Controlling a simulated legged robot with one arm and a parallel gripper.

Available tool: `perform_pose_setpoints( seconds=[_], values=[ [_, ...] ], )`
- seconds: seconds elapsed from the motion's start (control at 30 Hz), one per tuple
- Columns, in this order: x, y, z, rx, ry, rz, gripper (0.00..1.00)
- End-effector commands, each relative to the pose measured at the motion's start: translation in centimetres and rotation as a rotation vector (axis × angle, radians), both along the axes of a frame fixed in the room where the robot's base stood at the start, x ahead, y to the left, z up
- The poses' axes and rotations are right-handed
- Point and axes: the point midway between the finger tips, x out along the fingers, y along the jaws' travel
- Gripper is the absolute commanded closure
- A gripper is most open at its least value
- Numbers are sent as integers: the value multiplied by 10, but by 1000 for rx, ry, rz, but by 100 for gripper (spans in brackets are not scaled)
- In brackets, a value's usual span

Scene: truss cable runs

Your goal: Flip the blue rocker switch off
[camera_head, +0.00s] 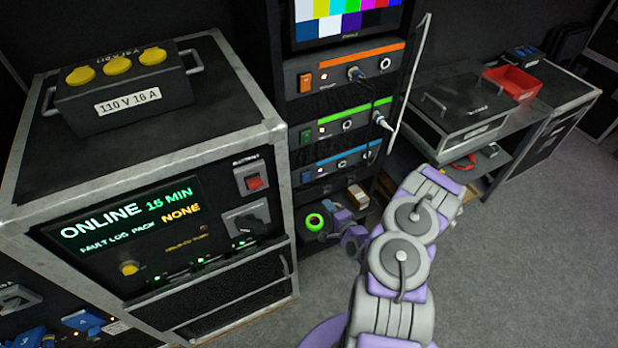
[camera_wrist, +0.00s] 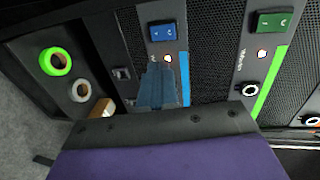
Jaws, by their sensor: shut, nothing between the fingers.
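The blue rocker switch (camera_wrist: 162,32) is near the top of the wrist view, on a dark rack panel with a blue stripe. It also shows in the head view (camera_head: 308,172), small, at the left end of the lowest striped panel. A small lit lamp (camera_wrist: 167,58) is beside the switch. My gripper (camera_wrist: 156,70) is shut and empty, its fingertips just below the switch in the wrist view, pointing toward the panel. A gap shows between tips and switch in the picture; I cannot tell the depth. In the head view, the fingertips are not clear.
A green rocker switch (camera_wrist: 271,22) is on the neighbouring green-striped panel, and an orange one (camera_head: 305,80) is higher up. A white cable (camera_head: 400,95) hangs along the rack's right side. A green ring (camera_head: 315,222) lies low in the rack. A large case (camera_head: 285,185) stands left.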

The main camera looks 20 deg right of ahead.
Motion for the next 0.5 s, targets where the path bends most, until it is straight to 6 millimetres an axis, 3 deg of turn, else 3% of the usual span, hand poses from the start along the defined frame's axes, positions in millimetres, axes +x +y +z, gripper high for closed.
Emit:
perform_pose_setpoints(
  seconds=[0.5],
  values=[
    [2,-1,-2,8,-8,-6,100]
  ],
)
